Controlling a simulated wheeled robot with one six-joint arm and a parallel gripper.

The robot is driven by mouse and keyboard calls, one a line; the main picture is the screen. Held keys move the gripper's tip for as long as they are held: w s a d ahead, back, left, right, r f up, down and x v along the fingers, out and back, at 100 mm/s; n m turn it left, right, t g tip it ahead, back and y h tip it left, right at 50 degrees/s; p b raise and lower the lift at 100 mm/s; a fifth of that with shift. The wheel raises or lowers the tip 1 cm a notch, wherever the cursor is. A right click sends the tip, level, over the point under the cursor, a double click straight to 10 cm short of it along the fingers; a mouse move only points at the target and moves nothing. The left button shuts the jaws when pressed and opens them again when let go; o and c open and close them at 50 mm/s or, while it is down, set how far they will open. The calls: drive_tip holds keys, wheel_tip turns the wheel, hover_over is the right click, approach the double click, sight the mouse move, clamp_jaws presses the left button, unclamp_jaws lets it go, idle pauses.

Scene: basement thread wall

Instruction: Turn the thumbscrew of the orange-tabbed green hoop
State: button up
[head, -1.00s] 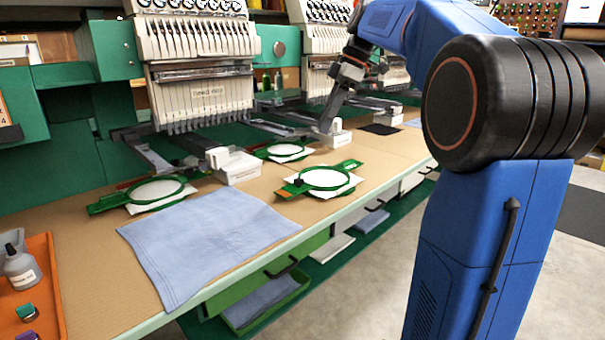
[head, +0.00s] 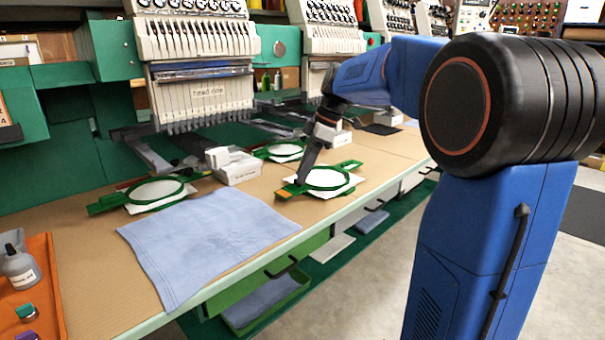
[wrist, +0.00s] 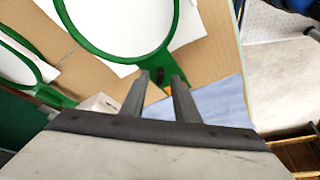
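The orange-tabbed green hoop (head: 328,189) lies flat on the table over white fabric. Its orange tab (head: 284,194) points to the front left. In the wrist view the hoop (wrist: 112,58) fills the top middle, with its small black thumbscrew (wrist: 160,76) at the near edge. A bit of orange tab (wrist: 168,90) shows just behind the screw. My gripper (wrist: 160,79) is open, with one fingertip on each side of the thumbscrew; I cannot tell whether either touches it. In the head view my gripper (head: 300,181) reaches down at the hoop's left end and hides the screw.
A second green hoop (head: 158,203) lies to the left and a third (head: 270,151) behind. A blue cloth (head: 190,240) covers the table front. A white box (head: 238,172) and the embroidery machine (head: 200,95) stand behind. An orange tray (head: 45,280) is at far left.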

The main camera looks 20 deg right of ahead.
drive_tip(key=shift+a+f, duration=0.2)
drive_tip(key=shift+f, duration=0.2)
clamp_jaws()
